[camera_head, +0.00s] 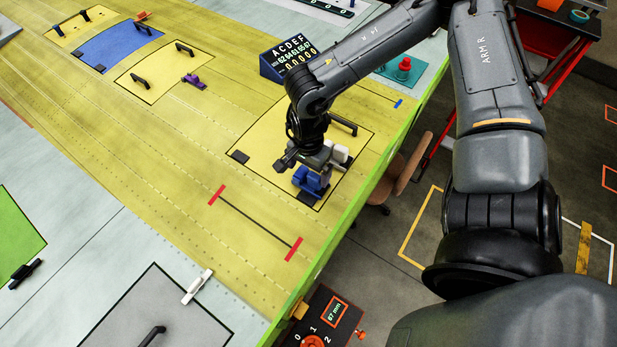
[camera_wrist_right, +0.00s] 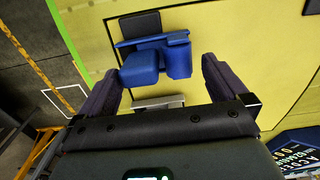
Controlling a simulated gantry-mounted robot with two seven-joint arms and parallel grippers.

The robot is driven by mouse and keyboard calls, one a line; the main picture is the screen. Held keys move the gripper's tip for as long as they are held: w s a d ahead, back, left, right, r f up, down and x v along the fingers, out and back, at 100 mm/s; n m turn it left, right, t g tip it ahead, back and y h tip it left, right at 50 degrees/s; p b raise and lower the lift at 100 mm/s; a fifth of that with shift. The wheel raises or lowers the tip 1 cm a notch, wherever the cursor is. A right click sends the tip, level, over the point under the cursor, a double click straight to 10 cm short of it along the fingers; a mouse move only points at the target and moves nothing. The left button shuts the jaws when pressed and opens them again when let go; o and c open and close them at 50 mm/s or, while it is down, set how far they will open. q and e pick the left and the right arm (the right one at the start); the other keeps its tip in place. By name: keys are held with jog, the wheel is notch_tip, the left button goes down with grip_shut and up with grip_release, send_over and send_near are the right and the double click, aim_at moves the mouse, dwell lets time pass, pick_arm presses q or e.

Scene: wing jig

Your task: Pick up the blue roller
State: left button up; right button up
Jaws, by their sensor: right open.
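The blue roller (camera_head: 311,180) is on the yellow panel near the green edge, partly hidden under my right gripper (camera_head: 314,164). In the right wrist view the blue roller (camera_wrist_right: 178,56) shows as chunky blue parts, ahead of and between the two dark fingers of my right gripper (camera_wrist_right: 160,84). The fingers are apart, with a gap on both sides of the roller, and nothing is held. My left gripper is not in view.
A black handle (camera_head: 343,124) stands on the same outlined panel. A letter and number board (camera_head: 289,59) stands farther back. A purple clamp (camera_head: 194,81) lies to the left. The wing's green edge (camera_head: 344,224) drops to the floor on the right. Red tape marks (camera_head: 217,194) lie nearby.

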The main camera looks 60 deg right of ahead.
jog(key=shift+f, duration=1.4)
jog(key=c, duration=0.8)
jog(key=shift+r, duration=0.2)
jog(key=shift+r, duration=0.85)
notch_tip(320, 180, up, 2)
jog(key=shift+s+r, duration=0.15)
jog(key=shift+r, duration=0.1)
jog(key=shift+s+d+r+p, duration=0.25)
jog(key=shift+s+d+r, duration=0.35)
jog(key=shift+s+r, duration=0.85)
jog(key=shift+s+d+r+p, duration=0.25)
jog(key=shift+s+d+r, duration=0.4)
jog(key=shift+s, duration=1.5)
jog(key=shift+s+d+r+p, duration=0.25)
jog(key=shift+s+d+r, duration=0.3)
jog(key=shift+s+r, duration=0.9)
